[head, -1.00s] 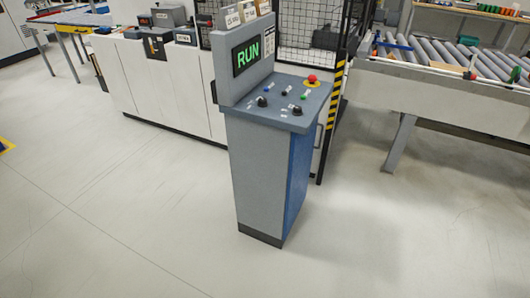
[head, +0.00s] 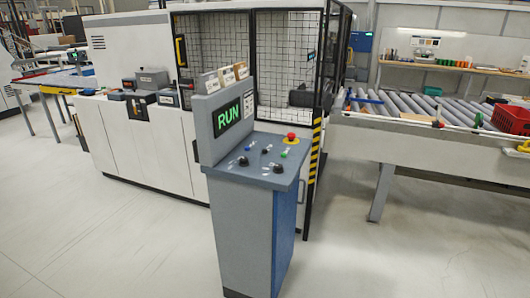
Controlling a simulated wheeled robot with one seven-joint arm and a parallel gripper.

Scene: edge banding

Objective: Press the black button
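A grey and blue control console (head: 240,222) stands in the middle of the head view, with a sloped top panel. Its raised screen (head: 227,116) reads RUN in green. A small black button (head: 265,151) sits in a row on the panel between a blue button (head: 249,147) and a green button (head: 283,155). Two larger black knobs sit nearer the front edge, one at the left (head: 243,161) and one at the right (head: 278,168). A red mushroom button (head: 291,136) on a yellow base is at the back right. My gripper is not in view.
A black mesh guard (head: 285,60) and a white machine (head: 130,140) stand behind the console. A roller conveyor (head: 410,108) with a red crate (head: 511,118) is at the right. The floor in front and to both sides of the console is clear.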

